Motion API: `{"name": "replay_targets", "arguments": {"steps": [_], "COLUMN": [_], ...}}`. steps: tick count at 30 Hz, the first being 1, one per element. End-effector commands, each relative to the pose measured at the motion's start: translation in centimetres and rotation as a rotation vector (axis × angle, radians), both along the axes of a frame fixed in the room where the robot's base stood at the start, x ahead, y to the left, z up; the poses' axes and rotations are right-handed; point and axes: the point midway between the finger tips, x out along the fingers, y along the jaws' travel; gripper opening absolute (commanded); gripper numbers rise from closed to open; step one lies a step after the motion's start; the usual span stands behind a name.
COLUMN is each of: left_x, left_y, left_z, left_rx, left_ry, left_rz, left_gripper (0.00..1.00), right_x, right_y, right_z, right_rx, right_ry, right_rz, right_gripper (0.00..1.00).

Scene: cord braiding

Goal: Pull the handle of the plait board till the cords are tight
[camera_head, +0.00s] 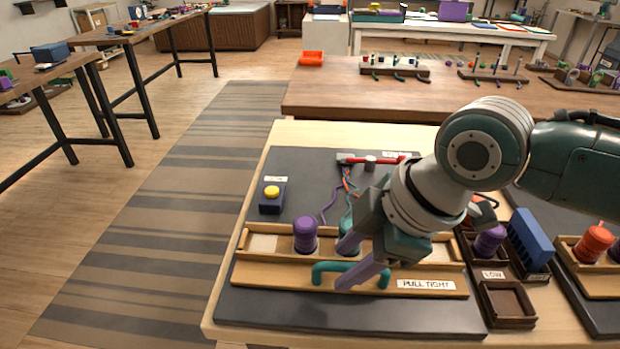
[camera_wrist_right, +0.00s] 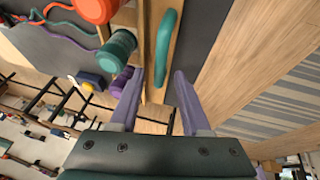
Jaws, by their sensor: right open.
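The plait board has a pale wooden front plank (camera_head: 260,276) labelled "PULL TIGHT", with a teal handle (camera_head: 325,267) standing on it. My right gripper (camera_head: 346,264) is open and empty over the plank, with its lilac fingers near the handle and covering part of it. In the right wrist view the handle (camera_wrist_right: 167,45) lies ahead of the gap between the open fingertips (camera_wrist_right: 160,74); contact cannot be told. Purple, teal and red cords (camera_head: 328,207) run from a red bar (camera_head: 362,159) towards the spools, with visible slack. My left gripper is out of view.
A purple spool (camera_head: 305,236) stands on the board; teal (camera_wrist_right: 117,48) and orange (camera_wrist_right: 94,8) ones show in the wrist view. A dark blue box with a yellow button (camera_head: 272,195) stands behind left. Trays (camera_head: 507,302) and a blue block (camera_head: 531,240) are right.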

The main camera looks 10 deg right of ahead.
Motion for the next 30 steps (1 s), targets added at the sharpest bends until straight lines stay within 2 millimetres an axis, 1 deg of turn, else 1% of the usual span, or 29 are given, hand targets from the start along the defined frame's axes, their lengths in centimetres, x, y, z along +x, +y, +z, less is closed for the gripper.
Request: {"name": "replay_targets", "arguments": {"steps": [6,18,30], "left_x": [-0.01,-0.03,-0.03], "left_y": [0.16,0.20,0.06], "left_z": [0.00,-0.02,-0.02], "left_rx": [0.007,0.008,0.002], "left_ry": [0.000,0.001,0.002], "left_rz": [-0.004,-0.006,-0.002], "left_gripper": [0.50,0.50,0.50], "right_x": [0.02,0.00,-0.01], "right_y": [0.01,-0.01,-0.02], "right_z": [0.03,0.03,0.02], "right_rx": [0.000,0.000,0.000], "right_ry": [-0.001,0.000,0.000], "right_rz": [0.000,0.000,0.000], "right_gripper": [0.46,0.01,0.00]}}
